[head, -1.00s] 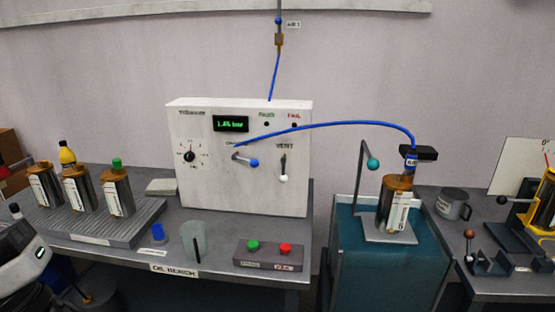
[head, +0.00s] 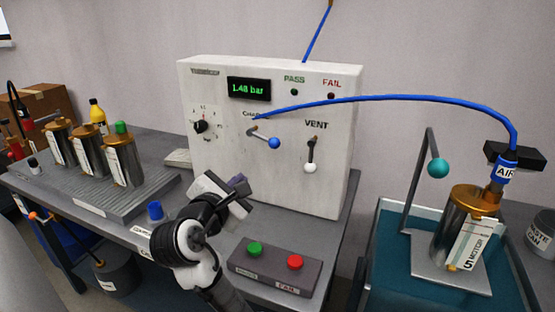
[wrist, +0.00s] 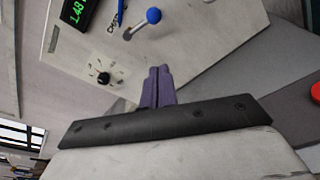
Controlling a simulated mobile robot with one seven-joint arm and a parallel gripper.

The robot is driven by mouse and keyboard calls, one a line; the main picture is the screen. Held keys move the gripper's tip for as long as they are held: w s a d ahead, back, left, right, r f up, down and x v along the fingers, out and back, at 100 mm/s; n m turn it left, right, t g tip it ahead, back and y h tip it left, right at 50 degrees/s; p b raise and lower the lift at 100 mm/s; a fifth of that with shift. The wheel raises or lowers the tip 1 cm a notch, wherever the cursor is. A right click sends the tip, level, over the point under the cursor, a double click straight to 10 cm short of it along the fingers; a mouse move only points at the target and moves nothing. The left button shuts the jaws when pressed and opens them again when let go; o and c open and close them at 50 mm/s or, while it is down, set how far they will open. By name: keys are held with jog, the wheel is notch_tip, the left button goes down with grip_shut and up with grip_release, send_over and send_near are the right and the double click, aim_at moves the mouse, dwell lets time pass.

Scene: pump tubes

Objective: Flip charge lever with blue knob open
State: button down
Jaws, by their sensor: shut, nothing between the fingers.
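The charge lever's blue knob (head: 274,143) sits at the end of a short metal arm (head: 259,134) on the front of the white test panel (head: 230,180). The lever points right and slightly down, under the partly covered charge label. In the wrist view the blue knob (wrist: 153,15) is near the top, beyond the fingertips. My gripper (head: 240,184) is in front of the panel's lower left, below and left of the knob and apart from it. In the wrist view its purple fingers (wrist: 157,80) are together with nothing between them.
The vent lever with a white knob (head: 310,167) hangs down right of the charge lever. A blue hose (head: 390,98) runs from the panel to a cylinder (head: 465,225) in the teal tank (head: 385,245).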

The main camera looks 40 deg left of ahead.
send_near(270, 145)
jog(key=w+a+f, duration=0.2)
jog(key=a+f, duration=0.1)
jog(key=f, duration=0.1)
jog(key=w, duration=0.1)
jog(key=w+r+p, duration=0.1)
jog(key=w, duration=0.2)
jog(key=shift+w+d+r+p, duration=0.15)
jog(key=shift+r+p, duration=0.15)
jog(key=shift+p, duration=0.1)
jog(key=r+p, duration=0.1)
jog(key=p, duration=0.1)
jog(key=n+p, duration=0.1)
jog(key=p, duration=0.1)
jog(key=shift+w+d+r, duration=0.1)
jog(key=shift+d+r, duration=0.1)
jog(key=shift+r, duration=0.15)
jog(key=n+p, duration=0.1)
jog(key=p, duration=0.2)
jog(key=shift+d+r+n+h, duration=0.1)
jog(key=shift+r+n+h, duration=0.2)
jog(key=shift+n, duration=0.1)
jog(key=shift+f, duration=0.35)
